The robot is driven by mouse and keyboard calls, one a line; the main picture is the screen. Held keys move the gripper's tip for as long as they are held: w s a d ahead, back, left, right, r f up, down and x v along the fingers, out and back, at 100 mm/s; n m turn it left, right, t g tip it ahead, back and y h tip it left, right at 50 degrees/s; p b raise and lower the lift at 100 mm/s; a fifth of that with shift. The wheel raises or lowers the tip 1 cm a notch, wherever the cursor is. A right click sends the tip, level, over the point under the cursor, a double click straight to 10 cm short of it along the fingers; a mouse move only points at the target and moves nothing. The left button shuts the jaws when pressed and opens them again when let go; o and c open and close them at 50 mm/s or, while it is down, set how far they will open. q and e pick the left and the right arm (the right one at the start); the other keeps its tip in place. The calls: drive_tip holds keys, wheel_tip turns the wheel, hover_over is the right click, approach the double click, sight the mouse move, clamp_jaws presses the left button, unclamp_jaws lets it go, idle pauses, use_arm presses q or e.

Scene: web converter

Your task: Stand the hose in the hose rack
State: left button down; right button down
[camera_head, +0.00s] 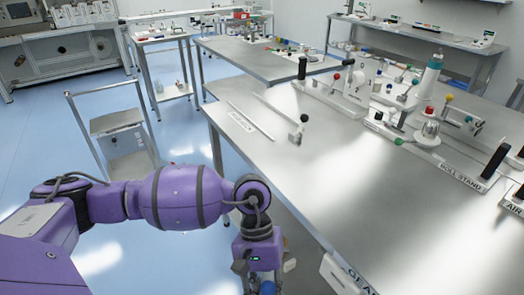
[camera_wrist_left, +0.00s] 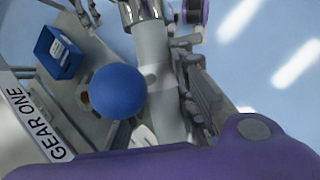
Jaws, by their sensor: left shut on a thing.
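My left gripper (camera_head: 266,287) is low at the bottom edge of the head view, beside the near end of the long steel table; its fingertips are cut off there. In the left wrist view the left gripper (camera_wrist_left: 185,95) is shut on a grey tube with a shiny metal end, which I take to be the hose (camera_wrist_left: 168,75). A blue ball (camera_wrist_left: 118,92) sits right beside the tube and hides part of what is behind it. I cannot make out the hose rack in either view. My right gripper is not in view.
The long steel table (camera_head: 310,190) has a clear near-left part. A roll stand (camera_head: 430,130) with several fittings fills its right side. A wheeled cart (camera_head: 120,135) stands at left. A blue box (camera_wrist_left: 58,52) and a GEAR ONE label (camera_wrist_left: 38,122) are near the gripper.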

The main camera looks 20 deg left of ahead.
use_arm(q)
drive_tip(key=a+f+m+g+y, duration=0.1)
drive_tip(key=a+f+m, duration=0.1)
drive_tip(key=a+f, duration=0.3)
drive_tip(key=shift+s+a+f, duration=0.2)
drive_tip(key=shift+s+f, duration=0.25)
drive_tip(key=shift+f, duration=0.4)
